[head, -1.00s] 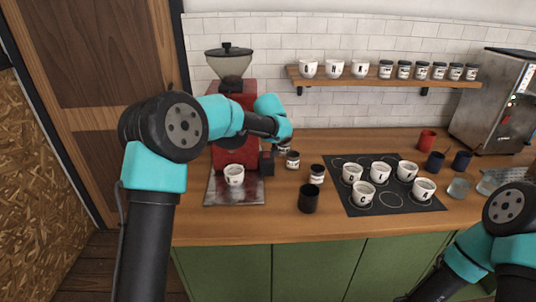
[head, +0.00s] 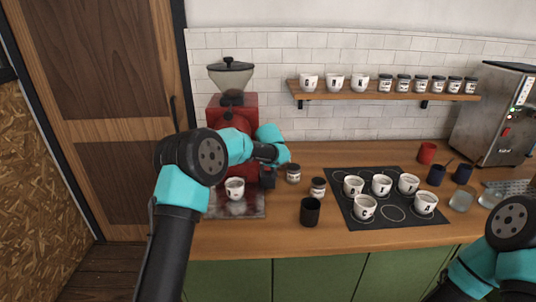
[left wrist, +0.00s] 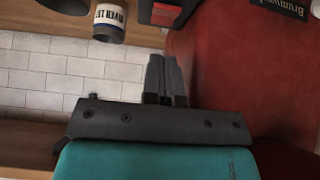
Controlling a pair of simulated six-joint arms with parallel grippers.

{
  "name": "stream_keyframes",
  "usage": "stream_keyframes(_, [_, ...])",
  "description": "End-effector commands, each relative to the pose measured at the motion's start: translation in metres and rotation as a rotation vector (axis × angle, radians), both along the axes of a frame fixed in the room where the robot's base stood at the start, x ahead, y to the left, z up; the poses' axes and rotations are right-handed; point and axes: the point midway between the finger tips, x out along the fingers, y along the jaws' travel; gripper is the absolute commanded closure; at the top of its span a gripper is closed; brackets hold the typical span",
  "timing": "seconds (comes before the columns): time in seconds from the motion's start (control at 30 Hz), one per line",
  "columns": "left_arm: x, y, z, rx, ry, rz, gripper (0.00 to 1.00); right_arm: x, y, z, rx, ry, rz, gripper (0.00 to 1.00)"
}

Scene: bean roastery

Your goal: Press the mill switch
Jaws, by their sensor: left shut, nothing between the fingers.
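The red mill (head: 221,113) with its clear hopper (head: 231,77) stands on the counter at the left in the head view. Its red body (left wrist: 230,70) fills the right of the left wrist view. A dark box with a red face, seemingly the mill switch (left wrist: 165,13), shows at the top of that view, partly cut off. The box also shows low on the mill's right side in the head view (head: 268,181). My left gripper (left wrist: 163,58) is shut and empty, its fingertips just short of the box in the picture; contact cannot be told. My right gripper is out of view.
A white cup (head: 235,188) stands on the mill's metal tray (head: 240,211). Jars (head: 318,188) and a black cup (head: 310,212) stand to the right. Several cups stand on the dark mat (head: 390,215). A shelf (head: 390,97) with cups and jars hangs above.

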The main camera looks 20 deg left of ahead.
Motion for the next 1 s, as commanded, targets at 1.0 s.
stream_keyframes(1.0, [-0.005,-0.002,-0.053,0.0,-0.001,0.0,1.0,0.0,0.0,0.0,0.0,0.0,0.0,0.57])
